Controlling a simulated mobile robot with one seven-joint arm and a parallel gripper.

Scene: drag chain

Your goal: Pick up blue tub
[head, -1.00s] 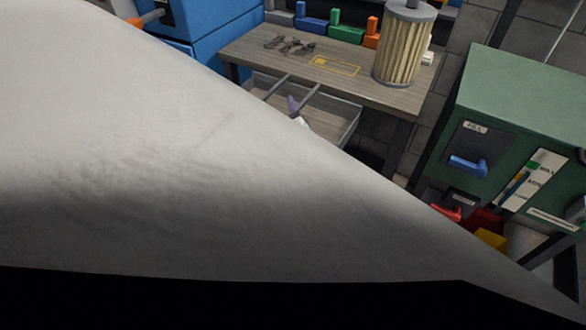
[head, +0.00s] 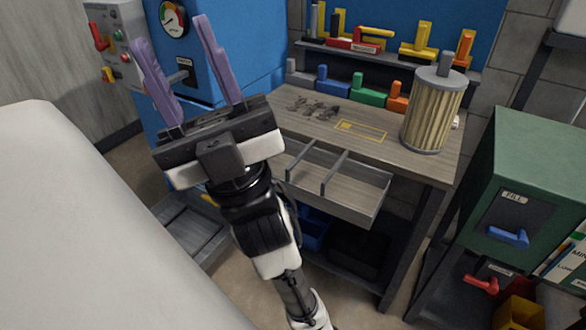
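A blue tub (head: 315,232) sits low under the workbench, below the open drawer, and shows only in part. My arm covers its left side and the drawer hangs above it. My gripper (head: 172,34) is raised in front of the blue cabinet, left of and well above the tub. Its two purple fingers are spread wide with nothing between them.
The open drawer (head: 345,202) with dividers juts out from the workbench (head: 390,152). A pleated filter (head: 432,112) stands on the bench's right end. A green cabinet (head: 535,180) with blue and red handles stands at right. A blue cabinet (head: 255,50) stands behind my gripper.

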